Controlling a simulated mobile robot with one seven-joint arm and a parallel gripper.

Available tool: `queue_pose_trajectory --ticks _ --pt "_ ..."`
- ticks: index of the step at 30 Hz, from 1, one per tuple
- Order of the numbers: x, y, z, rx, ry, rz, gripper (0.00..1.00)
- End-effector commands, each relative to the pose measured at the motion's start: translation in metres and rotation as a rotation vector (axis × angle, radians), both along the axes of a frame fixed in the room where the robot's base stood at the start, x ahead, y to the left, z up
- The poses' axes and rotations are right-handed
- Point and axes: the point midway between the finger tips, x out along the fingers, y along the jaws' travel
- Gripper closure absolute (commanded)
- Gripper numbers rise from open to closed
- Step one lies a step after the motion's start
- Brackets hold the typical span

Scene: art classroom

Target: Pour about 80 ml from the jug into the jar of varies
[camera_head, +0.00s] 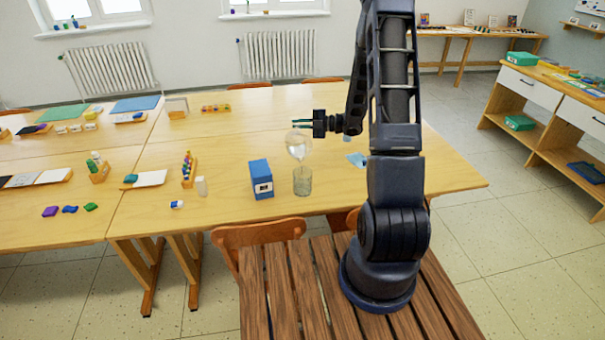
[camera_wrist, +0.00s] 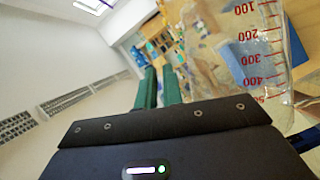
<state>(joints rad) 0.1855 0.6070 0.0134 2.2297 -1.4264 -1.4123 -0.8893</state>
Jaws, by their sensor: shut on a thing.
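My gripper (camera_head: 300,122) is shut on the clear jug (camera_head: 297,147), which hangs just below the fingers, above the table. The jug looks tilted, with its lower end over the jar; whether liquid is flowing cannot be made out. In the wrist view the jug (camera_wrist: 262,60) shows red marks from 100 to 400 at the upper right, beside the green fingers (camera_wrist: 158,85). The clear glass jar (camera_head: 302,182) stands upright on the table directly under the jug, apart from it. Its liquid level is too small to tell.
A blue box (camera_head: 261,179) with a white label stands just left of the jar. A small white bottle (camera_head: 201,186) and a rack of coloured bottles (camera_head: 188,170) are farther left. A light blue cloth or sheet (camera_head: 356,159) lies to the right. Chairs (camera_head: 258,236) line the near edge.

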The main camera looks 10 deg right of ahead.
Motion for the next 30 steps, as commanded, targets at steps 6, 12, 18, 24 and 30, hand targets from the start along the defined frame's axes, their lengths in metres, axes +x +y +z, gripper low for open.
queue_pose_trajectory --ticks 6,12,18,24,30 --pt "-0.0011 0.0 0.0014 0.0 -0.01 -0.001 1.0" --pt "-0.0023 -0.0001 0.0024 0.001 -0.021 0.0 1.0" --pt "-0.0037 -0.0001 0.003 0.0 -0.028 0.0 1.0" --pt "-0.0064 -0.0002 0.004 0.001 -0.04 0.0 1.0" --pt "-0.0087 -0.0003 0.005 -0.001 -0.051 0.0 1.0"
